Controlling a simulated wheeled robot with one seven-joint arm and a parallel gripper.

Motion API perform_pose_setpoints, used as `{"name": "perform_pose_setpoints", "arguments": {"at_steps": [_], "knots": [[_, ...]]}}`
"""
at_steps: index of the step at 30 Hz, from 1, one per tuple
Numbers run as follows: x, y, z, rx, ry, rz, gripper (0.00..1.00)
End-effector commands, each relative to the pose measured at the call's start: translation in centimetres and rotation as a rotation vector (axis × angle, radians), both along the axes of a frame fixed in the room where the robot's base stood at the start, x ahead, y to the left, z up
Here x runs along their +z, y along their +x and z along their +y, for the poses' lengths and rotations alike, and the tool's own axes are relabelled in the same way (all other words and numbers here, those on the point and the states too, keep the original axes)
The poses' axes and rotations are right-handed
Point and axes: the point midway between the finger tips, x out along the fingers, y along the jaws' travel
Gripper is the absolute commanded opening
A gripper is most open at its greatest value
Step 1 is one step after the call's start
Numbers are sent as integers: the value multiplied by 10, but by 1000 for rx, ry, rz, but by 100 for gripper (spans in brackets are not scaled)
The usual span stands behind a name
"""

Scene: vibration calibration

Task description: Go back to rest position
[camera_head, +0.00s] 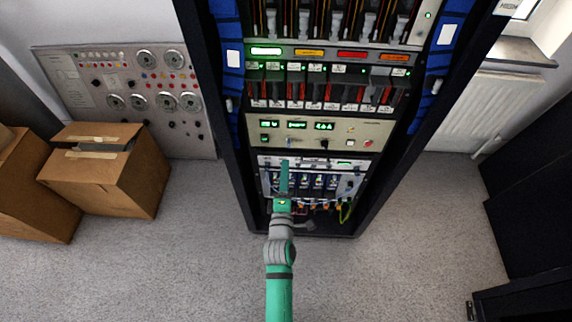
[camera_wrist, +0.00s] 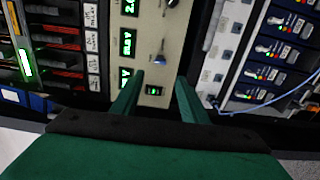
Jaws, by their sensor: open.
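My gripper (camera_head: 284,180) is green and reaches out in front of the lower part of the equipment rack (camera_head: 392,150). In the wrist view my gripper (camera_wrist: 158,95) shows two green fingers apart with nothing between them. Beyond the fingertips is a beige control panel (camera_wrist: 150,40) with green displays, a small switch and a lit green button. The same panel (camera_head: 345,134) shows in the head view above my gripper. I cannot tell whether the fingertips touch the panel.
Below the beige panel, a unit with blue modules (camera_head: 318,182) and loose cables (camera_head: 346,210) sits in the rack. Open cardboard boxes (camera_head: 110,180) stand at the left by a grey wall panel (camera_head: 140,85). A dark cabinet (camera_head: 530,190) stands right. The floor (camera_head: 420,270) in front is clear.

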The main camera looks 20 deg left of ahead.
Motion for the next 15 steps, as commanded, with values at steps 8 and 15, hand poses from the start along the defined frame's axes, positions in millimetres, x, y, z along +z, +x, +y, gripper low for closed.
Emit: {"name": "perform_pose_setpoints", "arguments": {"at_steps": [8,15], "knots": [[0,-6,-2,0,0,0,41],[0,-6,-2,0,0,0,41]]}}
